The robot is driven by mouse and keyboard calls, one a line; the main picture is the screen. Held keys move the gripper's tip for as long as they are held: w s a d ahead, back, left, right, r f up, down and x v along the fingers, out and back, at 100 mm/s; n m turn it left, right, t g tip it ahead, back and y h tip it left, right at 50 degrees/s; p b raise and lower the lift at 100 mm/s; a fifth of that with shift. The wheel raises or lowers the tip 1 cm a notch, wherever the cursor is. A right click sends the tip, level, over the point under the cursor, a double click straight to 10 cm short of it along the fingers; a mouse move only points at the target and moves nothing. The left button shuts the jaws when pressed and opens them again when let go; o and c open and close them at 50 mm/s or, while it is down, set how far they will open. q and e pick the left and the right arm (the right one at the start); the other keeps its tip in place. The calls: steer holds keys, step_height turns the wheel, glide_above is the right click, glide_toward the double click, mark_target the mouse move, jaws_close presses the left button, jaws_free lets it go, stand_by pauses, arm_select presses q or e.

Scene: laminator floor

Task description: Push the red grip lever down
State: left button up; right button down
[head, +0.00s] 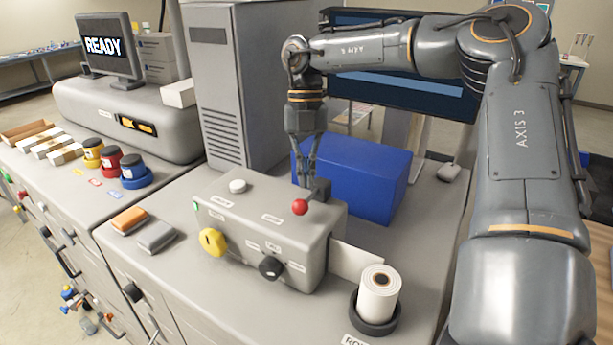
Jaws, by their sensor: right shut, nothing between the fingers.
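The grey control box (245,232) stands on the bench in the head view. A red ball knob (300,207), which looks like the end of the red grip lever, shows at the upper right of the box. My right gripper (312,184) points down just behind and above the red knob. Its fingers are shut with nothing between them. I cannot tell whether the fingertips touch the lever, and the lever's shaft is mostly hidden. My left gripper is not in view.
The box also carries a yellow knob (212,241), a black knob (270,267) and a white button (237,186). A blue block (365,180) stands close behind the gripper. A white roll (378,293) stands at the front right. A grey tower (235,85) rises behind.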

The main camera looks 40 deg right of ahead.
steer(key=shift+w+d+r+p, duration=0.35)
steer(key=shift+w+d+r, duration=0.1)
steer(key=shift+w+r, duration=0.05)
steer(key=shift+w+d, duration=0.2)
steer(key=shift+w, duration=0.05)
steer(key=shift+w+d+f, duration=0.1)
steer(key=shift+w+f, duration=0.05)
steer(key=shift+f, duration=0.05)
steer(key=v, duration=1.2)
